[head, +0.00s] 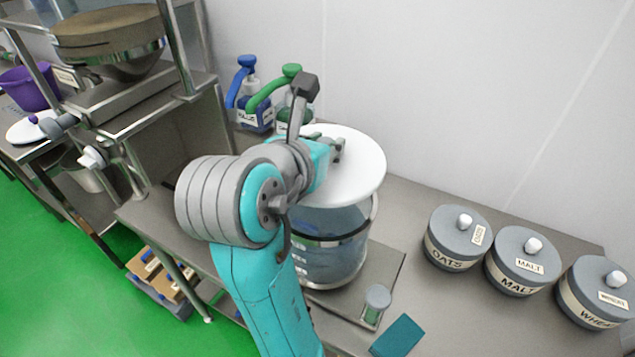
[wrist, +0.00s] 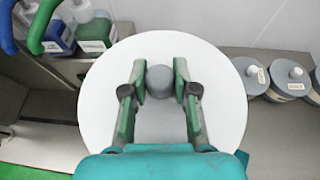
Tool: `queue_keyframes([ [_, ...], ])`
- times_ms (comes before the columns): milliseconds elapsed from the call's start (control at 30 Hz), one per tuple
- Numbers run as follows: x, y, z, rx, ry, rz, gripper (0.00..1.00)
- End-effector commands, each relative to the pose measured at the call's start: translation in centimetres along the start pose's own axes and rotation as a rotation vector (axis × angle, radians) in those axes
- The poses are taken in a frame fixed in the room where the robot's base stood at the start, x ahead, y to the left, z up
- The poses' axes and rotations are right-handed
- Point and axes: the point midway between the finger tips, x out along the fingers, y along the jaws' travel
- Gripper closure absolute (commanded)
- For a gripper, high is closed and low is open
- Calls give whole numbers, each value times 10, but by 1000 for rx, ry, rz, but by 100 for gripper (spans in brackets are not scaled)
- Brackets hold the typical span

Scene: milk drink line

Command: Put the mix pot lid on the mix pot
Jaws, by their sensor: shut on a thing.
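The mix pot lid (head: 355,178) is a wide white disc, and it fills the middle of the wrist view (wrist: 105,105). My gripper (wrist: 160,82) is shut on the lid's grey knob (wrist: 160,75), with one finger on each side. In the head view my gripper (head: 335,150) is at the lid's upper face, partly hidden by my arm. The mix pot (head: 335,255) is a clear bluish vessel with metal bands, standing below the lid. The lid looks about level and covers the view of the pot's mouth. I cannot tell whether the lid touches the rim.
Blue (head: 257,118) and green (head: 290,125) pump bottles stand behind. Lidded oats (head: 458,245), malt (head: 520,268) and wheat (head: 590,300) pots line the right. A small jar (head: 375,305) and teal cloth (head: 397,337) lie in front. Counter between cloth and pots is clear.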

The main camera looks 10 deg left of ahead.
Motion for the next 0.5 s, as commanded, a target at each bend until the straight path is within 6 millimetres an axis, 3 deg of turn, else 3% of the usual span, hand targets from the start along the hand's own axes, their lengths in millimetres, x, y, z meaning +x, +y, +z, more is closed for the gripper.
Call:
queue_keyframes([
  [133,10,-1,-24,-2,1,-2,100],
  [500,22,-1,-52,-2,1,-1,100],
])
